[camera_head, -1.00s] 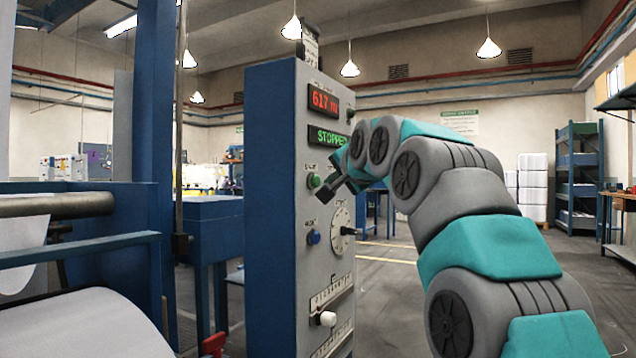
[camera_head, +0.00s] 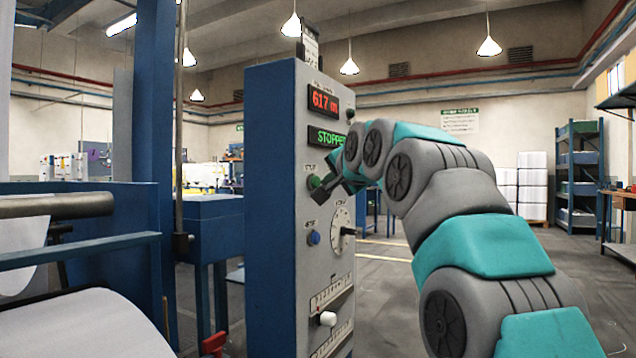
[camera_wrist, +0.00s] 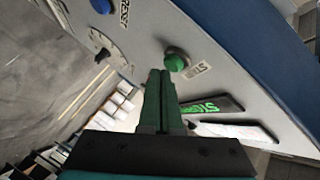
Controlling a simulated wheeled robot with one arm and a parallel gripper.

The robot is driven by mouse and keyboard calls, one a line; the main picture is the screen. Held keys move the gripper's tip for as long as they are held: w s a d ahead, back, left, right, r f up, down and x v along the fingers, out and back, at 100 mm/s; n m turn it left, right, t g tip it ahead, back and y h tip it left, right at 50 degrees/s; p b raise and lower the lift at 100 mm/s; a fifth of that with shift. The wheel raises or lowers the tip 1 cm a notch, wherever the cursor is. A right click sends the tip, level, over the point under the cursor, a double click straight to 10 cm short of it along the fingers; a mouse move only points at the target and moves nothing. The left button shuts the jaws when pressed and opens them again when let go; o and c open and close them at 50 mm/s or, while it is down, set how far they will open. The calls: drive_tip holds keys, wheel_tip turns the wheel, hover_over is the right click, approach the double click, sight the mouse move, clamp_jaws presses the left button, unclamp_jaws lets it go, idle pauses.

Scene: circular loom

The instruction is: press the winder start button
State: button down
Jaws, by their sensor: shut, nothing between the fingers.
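The green start button (camera_head: 314,181) sits on the grey front face of the control cabinet, below the green STOPPED display (camera_head: 327,137). In the wrist view the green button (camera_wrist: 176,60) is a round cap on a collar, just beyond the fingertips and slightly right of them. My gripper (camera_head: 319,193) is shut and empty, with its tips close to the panel by the button. In the wrist view my gripper (camera_wrist: 160,74) shows both fingers pressed together. Whether the tips touch the button I cannot tell.
Below the start button are a blue button (camera_head: 313,238) and a dial (camera_head: 342,228) with a black pointer. A white-knobbed lever (camera_head: 327,319) sticks out lower down. A red number display (camera_head: 323,102) is at the top. Open floor (camera_head: 385,290) lies right of the cabinet.

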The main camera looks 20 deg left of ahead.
drive_tip(key=shift+a+p, duration=0.35)
drive_tip(key=shift+a, duration=0.15)
idle(0.5)
drive_tip(key=shift+d, duration=0.2)
drive_tip(key=shift+d+b, duration=0.3)
drive_tip(key=shift+d, duration=0.4)
drive_tip(key=d, duration=0.1)
drive_tip(key=d+b, duration=0.1)
drive_tip(key=d, duration=0.3)
drive_tip(key=shift+s, duration=0.25)
idle(0.8)
